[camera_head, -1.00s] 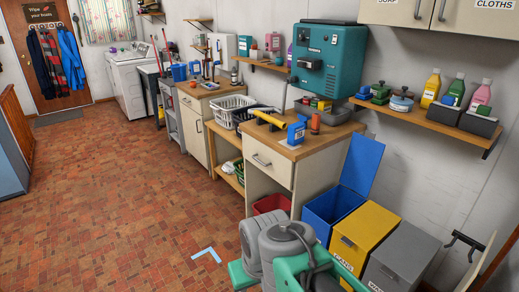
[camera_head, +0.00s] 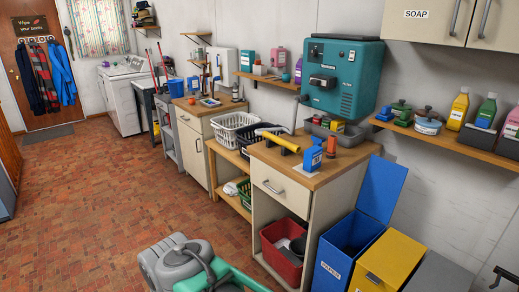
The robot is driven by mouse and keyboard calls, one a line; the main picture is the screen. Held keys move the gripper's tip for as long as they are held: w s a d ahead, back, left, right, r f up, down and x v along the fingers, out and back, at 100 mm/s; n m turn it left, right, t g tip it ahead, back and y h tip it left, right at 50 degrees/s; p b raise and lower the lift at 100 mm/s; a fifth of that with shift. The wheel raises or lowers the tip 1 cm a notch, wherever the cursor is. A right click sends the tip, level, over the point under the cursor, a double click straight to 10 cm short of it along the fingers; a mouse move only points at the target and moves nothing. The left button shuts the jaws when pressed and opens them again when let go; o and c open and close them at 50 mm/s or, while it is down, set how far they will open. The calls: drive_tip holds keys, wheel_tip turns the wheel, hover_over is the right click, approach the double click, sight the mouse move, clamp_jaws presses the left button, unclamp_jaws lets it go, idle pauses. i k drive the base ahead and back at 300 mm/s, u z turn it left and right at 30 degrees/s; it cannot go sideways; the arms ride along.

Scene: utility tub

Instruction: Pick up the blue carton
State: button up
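A blue carton (camera_head: 312,158) with a white label stands upright on the near wooden-topped counter (camera_head: 292,174), close to its front edge. Its lower front is in clear view. My grey and green arm links show at the bottom of the view, below and left of the counter. My gripper is not in view, and nothing is seen touching the carton.
A teal wall unit (camera_head: 342,78) hangs above. The tiled floor at left is clear.

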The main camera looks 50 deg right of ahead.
sight(312, 156)
drive_tip(key=u, duration=0.05)
drive_tip(key=i, duration=1.4)
drive_tip(key=z, duration=0.7)
drive_tip(key=i, duration=0.75)
drive_tip(key=z, duration=1.7)
drive_tip(key=i, duration=1.1)
drive_tip(key=z, duration=0.3)
